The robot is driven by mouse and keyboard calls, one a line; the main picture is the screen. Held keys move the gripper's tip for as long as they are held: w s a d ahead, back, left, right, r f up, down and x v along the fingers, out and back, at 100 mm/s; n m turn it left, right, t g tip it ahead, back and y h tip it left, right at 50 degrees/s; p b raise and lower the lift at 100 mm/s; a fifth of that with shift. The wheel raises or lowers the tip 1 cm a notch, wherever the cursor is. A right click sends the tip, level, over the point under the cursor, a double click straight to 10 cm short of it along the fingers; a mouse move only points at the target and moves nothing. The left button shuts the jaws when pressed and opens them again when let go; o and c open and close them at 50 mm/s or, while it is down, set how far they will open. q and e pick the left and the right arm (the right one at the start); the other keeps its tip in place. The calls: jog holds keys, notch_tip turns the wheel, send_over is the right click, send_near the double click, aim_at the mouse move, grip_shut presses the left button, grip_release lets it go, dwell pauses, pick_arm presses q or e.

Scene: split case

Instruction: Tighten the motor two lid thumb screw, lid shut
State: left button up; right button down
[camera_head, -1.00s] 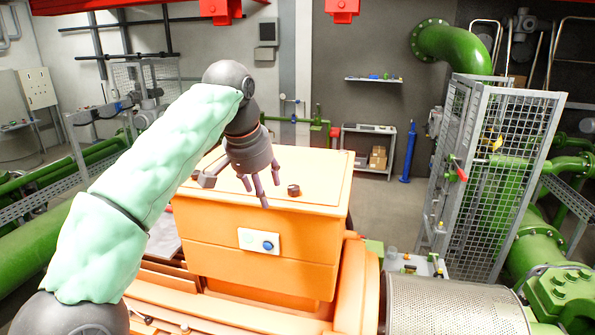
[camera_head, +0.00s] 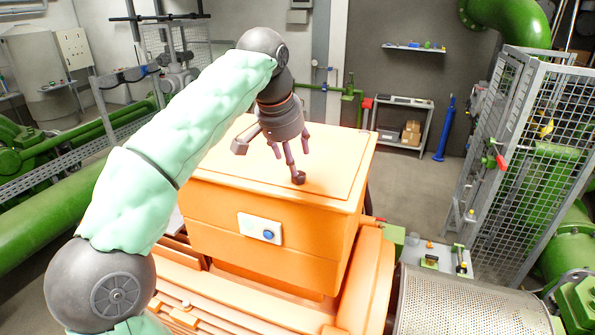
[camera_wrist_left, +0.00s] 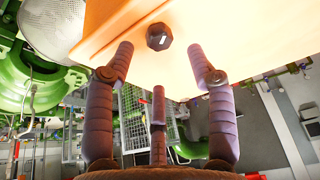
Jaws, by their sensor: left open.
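The dark thumb screw (camera_head: 299,178) stands on the front part of the orange lid (camera_head: 338,158), which lies flat and shut on the orange motor box (camera_head: 210,220). In the left wrist view the thumb screw (camera_wrist_left: 159,36) shows as a dark knob with a white mark, on the orange surface. My left gripper (camera_head: 291,165) comes down over the lid with its fingers spread. In the wrist view the left gripper (camera_wrist_left: 160,62) is open and empty, and the knob appears between and beyond the outer fingertips. I cannot tell whether a finger touches it. My right gripper is not in view.
A white plate with a blue button (camera_head: 267,235) is on the box front. A perforated metal drum (camera_head: 460,305) lies at the lower right, near a small tray of parts (camera_head: 440,262). A mesh cage (camera_head: 520,170) stands at right. Floor behind the box is clear.

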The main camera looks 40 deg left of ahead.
aim_at(299, 173)
pick_arm(q)
jog(key=x, duration=0.5)
jog(key=shift+w+r, duration=0.2)
jog(key=shift+w, duration=0.05)
jog(key=shift+a+f, duration=0.1)
jog(key=shift+f, duration=0.55)
jog(key=shift+w+f, duration=0.1)
jog(key=shift+w, duration=0.05)
jog(key=c, duration=1.1)
